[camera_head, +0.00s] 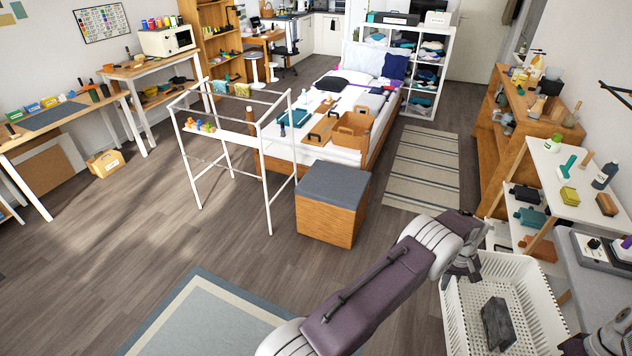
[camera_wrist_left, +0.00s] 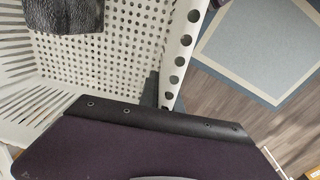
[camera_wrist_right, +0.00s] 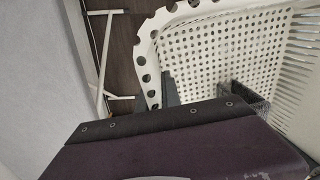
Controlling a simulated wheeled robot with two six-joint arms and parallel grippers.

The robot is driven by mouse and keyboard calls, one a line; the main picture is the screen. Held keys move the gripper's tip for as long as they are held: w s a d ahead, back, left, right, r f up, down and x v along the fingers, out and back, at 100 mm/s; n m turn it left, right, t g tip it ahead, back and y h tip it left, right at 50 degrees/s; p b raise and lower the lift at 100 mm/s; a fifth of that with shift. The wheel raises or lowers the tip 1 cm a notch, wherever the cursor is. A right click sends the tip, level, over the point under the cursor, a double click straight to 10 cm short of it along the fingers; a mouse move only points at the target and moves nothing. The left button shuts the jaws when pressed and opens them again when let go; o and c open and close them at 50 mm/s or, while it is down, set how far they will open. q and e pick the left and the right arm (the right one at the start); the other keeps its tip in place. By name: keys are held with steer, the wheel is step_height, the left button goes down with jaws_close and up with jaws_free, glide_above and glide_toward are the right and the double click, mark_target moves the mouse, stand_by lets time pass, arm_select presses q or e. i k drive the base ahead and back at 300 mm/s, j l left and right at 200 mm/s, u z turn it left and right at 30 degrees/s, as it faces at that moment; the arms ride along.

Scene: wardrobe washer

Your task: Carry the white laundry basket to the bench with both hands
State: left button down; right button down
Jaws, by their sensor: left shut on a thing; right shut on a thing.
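The white laundry basket (camera_head: 455,318), with perforated walls and floor, is at the lower right of the head view. A dark grey item (camera_head: 498,322) lies in it. My left gripper (camera_head: 462,270) is shut on the rim at the basket's left side. My right gripper (camera_head: 580,346) is at its right side, partly cut off by the picture edge. The right wrist view shows its dark finger at the holed rim (camera_wrist_right: 148,62), and it is shut on the basket. A wooden box seat with a grey padded top (camera_head: 333,186), possibly the bench, stands left of the basket.
A white shelf table (camera_head: 575,200) and a grey surface (camera_head: 598,292) stand close by the basket on the right. Open wooden floor (camera_head: 130,235) lies to the left.

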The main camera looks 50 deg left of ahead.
mark_target(333, 182)
steer(key=i+j+u, duration=0.55)
steer(key=i+u, duration=0.2)
steer(key=i, duration=0.2)
steer(key=i+u, duration=0.35)
steer(key=i, duration=0.15)
steer(key=i+u, duration=0.4)
steer(key=i, duration=0.15)
steer(key=i+l+u, duration=0.75)
steer(key=i, duration=0.2)
steer(key=i+l+u, duration=0.35)
steer(key=i+l, duration=0.05)
steer(key=l, duration=0.05)
